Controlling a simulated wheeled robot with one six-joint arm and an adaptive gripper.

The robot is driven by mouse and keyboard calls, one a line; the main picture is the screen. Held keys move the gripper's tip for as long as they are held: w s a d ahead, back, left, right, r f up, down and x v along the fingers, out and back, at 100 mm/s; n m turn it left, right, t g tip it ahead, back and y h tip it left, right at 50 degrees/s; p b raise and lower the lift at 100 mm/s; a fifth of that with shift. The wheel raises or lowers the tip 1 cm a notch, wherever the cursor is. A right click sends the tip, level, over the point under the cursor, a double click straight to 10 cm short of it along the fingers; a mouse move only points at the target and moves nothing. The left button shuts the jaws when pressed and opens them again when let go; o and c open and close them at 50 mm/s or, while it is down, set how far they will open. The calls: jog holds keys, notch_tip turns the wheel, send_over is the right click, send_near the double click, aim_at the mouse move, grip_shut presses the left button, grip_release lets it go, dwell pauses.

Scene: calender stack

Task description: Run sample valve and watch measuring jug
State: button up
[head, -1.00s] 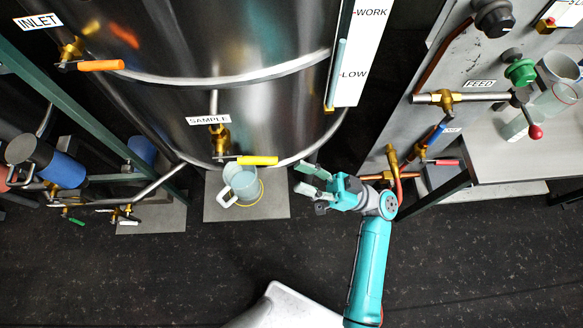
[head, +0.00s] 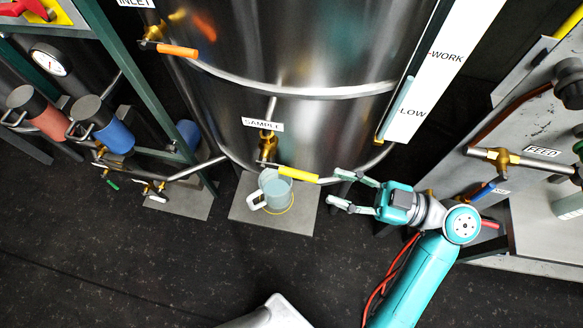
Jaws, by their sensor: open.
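The sample valve (head: 267,143) is a brass valve low on the steel tank, under a white SAMPLE label (head: 263,124). Its yellow lever handle (head: 298,174) points to the right, roughly level. The measuring jug (head: 273,187) is translucent with a white handle at its left and stands below the valve on a grey plate (head: 246,219). A yellow ring shows around the jug's base. Whether liquid is in the jug, or running from the valve, I cannot tell. My gripper (head: 337,188) is open and empty, its fingers pointing left, just right of the yellow handle and apart from it.
The tank (head: 300,60) fills the top middle, with an orange inlet handle (head: 178,50) and a level gauge marked WORK and LOW (head: 428,85). A feed panel (head: 515,120) stands at right. Pipework and a green frame (head: 140,90) are at left.

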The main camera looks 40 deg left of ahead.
aim_at(275, 168)
jog(key=shift+t+h, duration=0.3)
jog(key=x, duration=1)
jog(key=shift+a+r, duration=0.3)
jog(key=shift+a, duration=0.05)
grip_shut()
